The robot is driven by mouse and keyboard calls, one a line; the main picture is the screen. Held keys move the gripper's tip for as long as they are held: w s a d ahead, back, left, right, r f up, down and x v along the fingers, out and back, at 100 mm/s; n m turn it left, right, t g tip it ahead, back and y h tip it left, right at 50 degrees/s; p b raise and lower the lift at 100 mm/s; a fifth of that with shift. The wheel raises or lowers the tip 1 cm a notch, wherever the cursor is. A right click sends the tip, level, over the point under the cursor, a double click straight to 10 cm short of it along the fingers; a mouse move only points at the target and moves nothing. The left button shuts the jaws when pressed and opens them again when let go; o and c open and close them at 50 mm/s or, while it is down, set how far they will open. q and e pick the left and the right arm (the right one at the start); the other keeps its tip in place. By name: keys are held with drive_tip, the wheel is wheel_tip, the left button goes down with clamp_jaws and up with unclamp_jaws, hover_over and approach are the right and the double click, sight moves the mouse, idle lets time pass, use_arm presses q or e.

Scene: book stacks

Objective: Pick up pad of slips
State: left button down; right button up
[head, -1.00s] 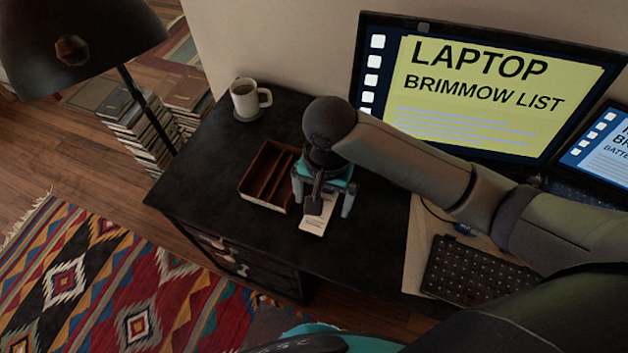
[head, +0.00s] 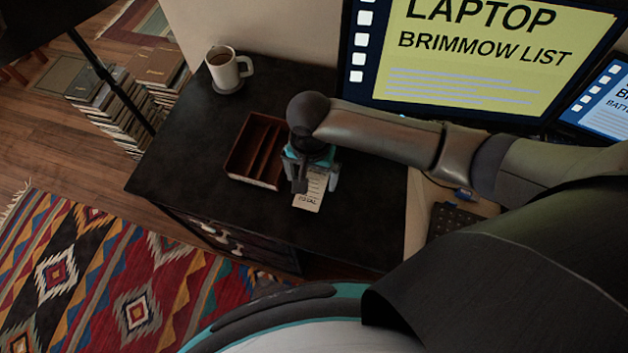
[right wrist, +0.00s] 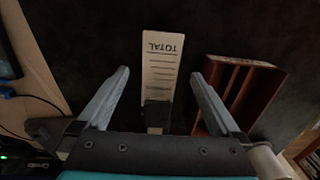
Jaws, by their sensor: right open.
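The pad of slips (head: 311,190) is a narrow cream pad printed "TOTAL" with ruled lines, lying flat on the dark desk. My right gripper (head: 316,181) is over it in the head view, partly covering its far end. In the right wrist view the pad (right wrist: 161,66) lies between the two spread fingers of the right gripper (right wrist: 160,80), with clear gaps on both sides. A dark part of the gripper hides its near end. The right gripper is open and empty. My left gripper is not in view.
A brown compartment tray (head: 240,173) stands close to the left of the pad. A mug (head: 224,68) sits on a coaster farther back. A monitor (head: 470,50) and a keyboard (head: 450,217) are to the right. The desk (head: 200,140) is bare around the tray.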

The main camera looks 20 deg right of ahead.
sight(311, 191)
wheel_tip(311, 191, down, 4)
drive_tip(key=shift+a+f+b, duration=0.1)
drive_tip(key=shift+b, duration=0.5)
drive_tip(key=shift+f, duration=0.25)
drive_tip(key=shift+c, duration=0.7)
drive_tip(key=c, duration=1.1)
drive_tip(key=shift+r, duration=0.15)
